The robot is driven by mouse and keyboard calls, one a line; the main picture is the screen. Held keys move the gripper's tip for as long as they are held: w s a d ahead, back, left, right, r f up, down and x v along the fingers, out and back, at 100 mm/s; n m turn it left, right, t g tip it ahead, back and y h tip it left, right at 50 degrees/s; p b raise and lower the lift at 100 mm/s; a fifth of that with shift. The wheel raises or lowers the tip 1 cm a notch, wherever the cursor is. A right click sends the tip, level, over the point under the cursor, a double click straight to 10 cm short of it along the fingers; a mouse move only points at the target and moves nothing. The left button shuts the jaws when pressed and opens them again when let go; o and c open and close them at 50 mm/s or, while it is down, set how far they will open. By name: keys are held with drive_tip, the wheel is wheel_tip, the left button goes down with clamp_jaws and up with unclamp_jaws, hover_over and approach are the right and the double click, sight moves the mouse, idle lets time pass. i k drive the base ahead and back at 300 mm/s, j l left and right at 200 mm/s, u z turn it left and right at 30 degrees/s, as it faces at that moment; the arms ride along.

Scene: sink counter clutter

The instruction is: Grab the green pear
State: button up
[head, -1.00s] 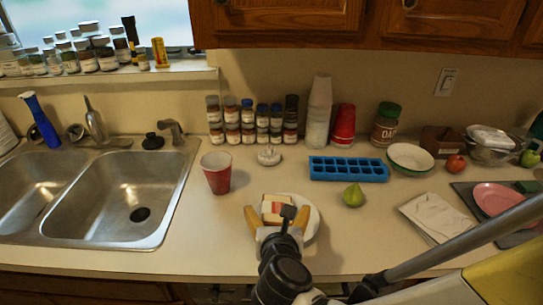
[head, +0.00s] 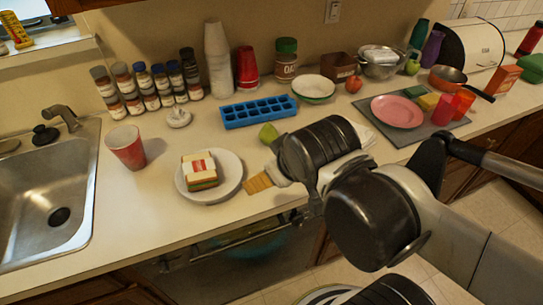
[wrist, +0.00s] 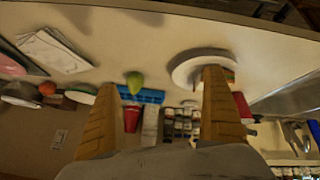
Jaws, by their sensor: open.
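The green pear (head: 268,134) stands on the counter just in front of the blue ice tray, behind my gripper in the head view. My arm hides part of it there. In the wrist view the pear (wrist: 135,82) appears between the fingers, nearer the left finger, and beyond the tips. My gripper (head: 258,182) is over the counter to the right of the sandwich plate, pointing left, apart from the pear. In the wrist view the gripper (wrist: 165,80) has its two tan fingers spread wide and nothing held between them.
A white plate with a sandwich (head: 201,171) lies left of my gripper. A red cup (head: 126,147) stands further left. Behind the pear are the blue ice tray (head: 259,111), a white bowl (head: 313,88) and stacked cups. A pink plate (head: 397,111) lies to the right.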

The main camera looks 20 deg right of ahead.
sight(267, 134)
drive_tip(key=k+l+u, duration=0.2)
drive_tip(key=l+u, duration=0.15)
drive_tip(key=k+l+u, duration=0.35)
drive_tip(key=l, duration=0.2)
drive_tip(key=k+l+u, duration=0.35)
drive_tip(key=i, duration=0.1)
